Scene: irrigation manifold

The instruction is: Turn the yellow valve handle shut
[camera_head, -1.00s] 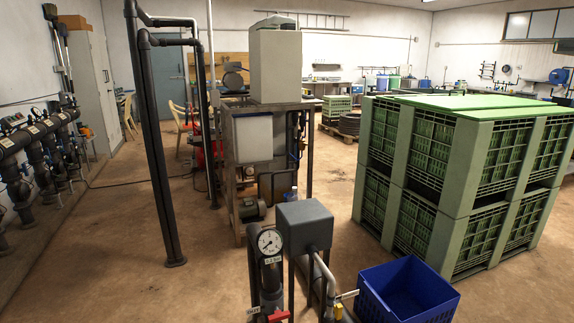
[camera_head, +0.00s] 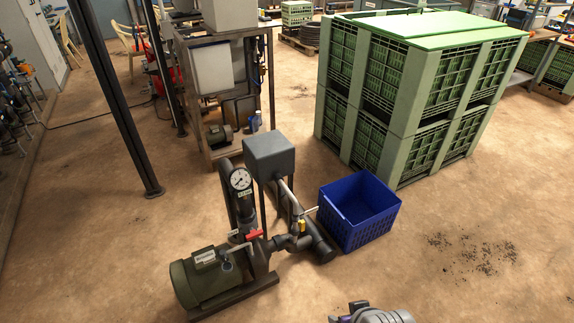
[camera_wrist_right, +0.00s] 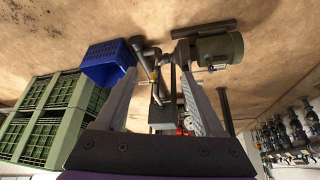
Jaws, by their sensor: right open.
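A small yellow valve part (camera_head: 302,226) sits on the dark pipework of the pump, just left of the blue crate; whether its handle is open or shut is too small to tell. In the right wrist view, the yellow part (camera_wrist_right: 154,75) shows beyond my fingers, in an upside-down picture. A red handle (camera_head: 254,235) is on the pipe left of it. My right gripper (camera_wrist_right: 162,85) is open and empty, its two fingers spread toward the pump at a distance. Part of it shows at the bottom edge of the head view. My left gripper is not in view.
A blue crate (camera_head: 358,208) stands close right of the pipes. The green motor (camera_head: 203,276), gauge (camera_head: 240,179) and grey box (camera_head: 269,154) crowd the valve. Stacked green bins (camera_head: 400,95) stand behind. The floor in front and right is clear.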

